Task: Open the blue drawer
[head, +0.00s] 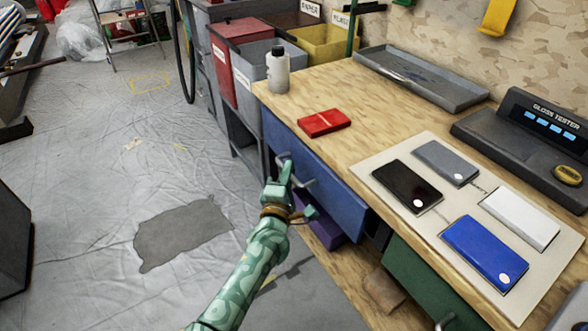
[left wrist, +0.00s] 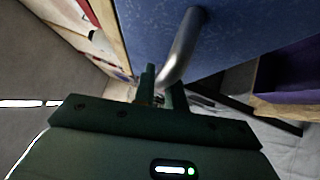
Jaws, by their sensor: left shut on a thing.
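The blue drawer (head: 335,188) is under the front edge of the wooden workbench, below the red block. Its front fills the top of the left wrist view (left wrist: 245,35). It has a bent silver handle (left wrist: 186,42). My left gripper (head: 284,168) is at the drawer's front, its fingers shut around the handle (left wrist: 160,84). The gripper hides part of the handle in the head view. My right gripper is not in view.
A purple drawer (head: 324,232) is below the blue one, and a green drawer (head: 425,283) is to the right. The bench top holds a red block (head: 323,122), a bottle (head: 278,72), sample panels and a gloss tester (head: 540,120). Sheeted floor at left is mostly clear.

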